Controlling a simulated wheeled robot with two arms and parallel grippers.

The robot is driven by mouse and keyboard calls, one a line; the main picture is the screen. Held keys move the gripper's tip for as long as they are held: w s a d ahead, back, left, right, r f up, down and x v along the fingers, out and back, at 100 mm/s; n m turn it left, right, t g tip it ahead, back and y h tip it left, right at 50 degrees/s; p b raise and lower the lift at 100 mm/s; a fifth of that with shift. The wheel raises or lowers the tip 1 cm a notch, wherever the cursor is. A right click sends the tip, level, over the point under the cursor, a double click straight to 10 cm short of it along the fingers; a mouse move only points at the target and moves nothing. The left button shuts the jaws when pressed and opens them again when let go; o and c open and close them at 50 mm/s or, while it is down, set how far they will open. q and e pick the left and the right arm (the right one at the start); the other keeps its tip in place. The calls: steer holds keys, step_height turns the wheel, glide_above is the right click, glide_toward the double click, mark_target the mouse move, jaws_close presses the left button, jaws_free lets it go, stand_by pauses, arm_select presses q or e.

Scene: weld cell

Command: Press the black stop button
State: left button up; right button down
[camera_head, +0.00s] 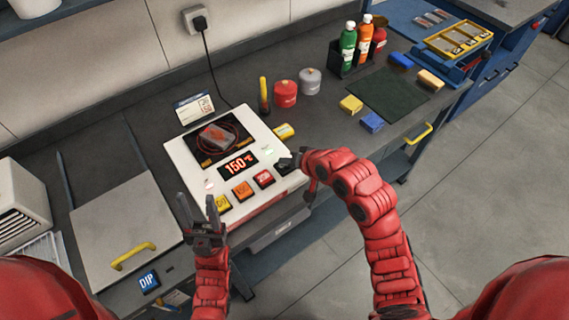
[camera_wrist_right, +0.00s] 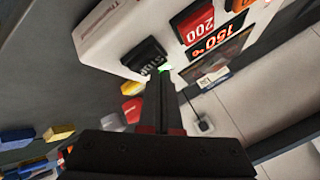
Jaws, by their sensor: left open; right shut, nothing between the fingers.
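The black stop button (camera_wrist_right: 144,55), with white lettering, is on the white control panel (camera_wrist_right: 110,28) in the right wrist view. In the head view the dark button (camera_head: 284,166) is at the panel's right edge, partly hidden by my right gripper (camera_head: 294,160). My right gripper (camera_wrist_right: 165,76) is shut and empty, its tips close to the button and a small green light (camera_wrist_right: 164,68). I cannot tell whether they touch. My left gripper (camera_head: 200,215) is open and empty, in front of the panel's left side.
The panel has a red 150 °C display (camera_head: 238,163), a yellow button (camera_head: 221,203), an orange button (camera_head: 242,191) and a red button (camera_head: 264,179). A lidded box with a yellow handle (camera_head: 132,256) is at left.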

steer(key=shift+f+b, duration=0.3)
steer(key=shift+f, duration=0.2)
steer(key=shift+r, duration=0.2)
stand_by(0.5)
steer(key=shift+r+p, duration=0.55)
steer(key=shift+r, duration=0.2)
steer(key=shift+r+p, duration=1.3)
steer(key=shift+r, duration=1.3)
steer(key=shift+f, duration=0.1)
